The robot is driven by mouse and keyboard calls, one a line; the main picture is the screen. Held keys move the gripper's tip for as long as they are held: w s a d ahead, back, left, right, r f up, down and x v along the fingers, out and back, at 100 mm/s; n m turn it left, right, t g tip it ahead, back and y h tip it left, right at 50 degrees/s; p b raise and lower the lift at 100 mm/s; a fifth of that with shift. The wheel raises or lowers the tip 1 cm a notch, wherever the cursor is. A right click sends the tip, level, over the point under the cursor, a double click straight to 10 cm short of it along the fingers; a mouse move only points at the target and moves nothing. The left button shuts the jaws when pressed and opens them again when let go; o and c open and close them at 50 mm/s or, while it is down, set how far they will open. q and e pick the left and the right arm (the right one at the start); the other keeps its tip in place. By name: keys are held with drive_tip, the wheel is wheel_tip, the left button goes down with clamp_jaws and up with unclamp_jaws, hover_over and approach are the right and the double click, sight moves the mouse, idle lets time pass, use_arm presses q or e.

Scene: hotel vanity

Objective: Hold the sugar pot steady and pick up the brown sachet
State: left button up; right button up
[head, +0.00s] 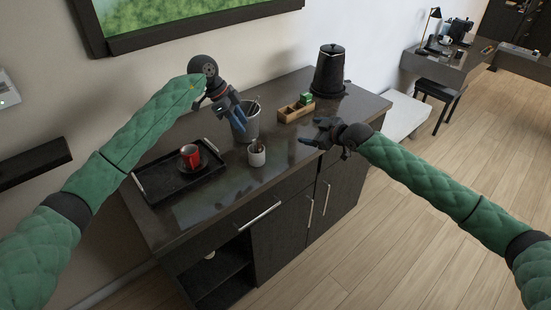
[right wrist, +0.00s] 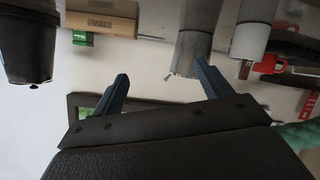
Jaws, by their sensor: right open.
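A small white pot (head: 257,157) stands on the dark counter with thin items sticking out. In the right wrist view, upside down, a brown sachet (right wrist: 245,70) sticks out of the white pot (right wrist: 251,36). A larger grey pot (head: 246,130) stands just behind it, holding thin dark items; it also shows in the right wrist view (right wrist: 194,45). My left gripper (head: 232,112) is at the grey pot's upper left, pointing down; its jaw gap and any contact are unclear. My right gripper (head: 312,138) is open and empty, right of both pots; its blue fingers (right wrist: 158,82) are spread apart.
A black tray (head: 165,194) with a red mug (head: 190,155) lies on the left. A wooden box (head: 288,115) with green packets (head: 306,98) and a black lidded container (head: 329,75) stand at the back right. The counter front (head: 225,200) is clear.

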sight(264, 157)
drive_tip(key=s+a+f+g+y, duration=0.1)
drive_tip(key=s+a+f, duration=0.1)
drive_tip(key=a, duration=0.2)
drive_tip(key=s+a+f+g+y, duration=0.1)
drive_tip(key=s+a, duration=0.1)
drive_tip(key=a, duration=0.2)
drive_tip(key=s+a+f+g+y, duration=0.1)
drive_tip(key=s+a+f, duration=0.1)
drive_tip(key=a, duration=0.3)
drive_tip(key=shift+f+m, duration=0.35)
drive_tip(key=shift+m, duration=0.05)
drive_tip(key=shift+w+a+f, duration=0.1)
drive_tip(key=shift+a+f, duration=0.15)
drive_tip(key=shift+a, duration=0.3)
drive_tip(key=shift+x, duration=3.35)
drive_tip(key=c, duration=1.1)
use_arm(q)
drive_tip(key=shift+o, duration=0.4)
